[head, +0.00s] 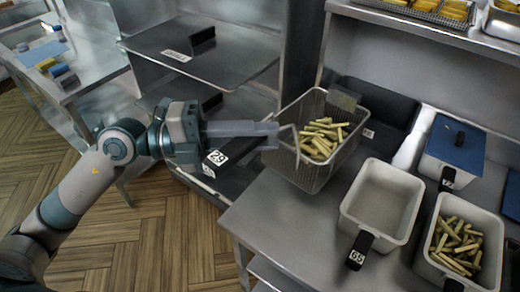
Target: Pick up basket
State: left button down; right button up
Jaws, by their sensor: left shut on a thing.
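A wire-mesh basket (312,176) with cut fries (325,138) in it is at the middle right, over the left part of the steel counter. Its black handle (236,152), labelled 29, points left past the counter edge. My left gripper (272,134) reaches in from the left, alongside and above this handle. It is shut on the basket at the handle, though the exact contact is partly hidden by the fingers. I cannot tell whether the basket's bottom touches the counter. My right gripper is not in view.
An empty white container (375,190) with handle 65 stands right of the basket. A container of fries (440,262) and a blue-lidded one (452,145) are farther right. Steel shelves (210,45) stand behind. A side table (85,72) is at the far left.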

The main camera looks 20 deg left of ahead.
pick_arm(q)
jog(key=shift+r, duration=1.6)
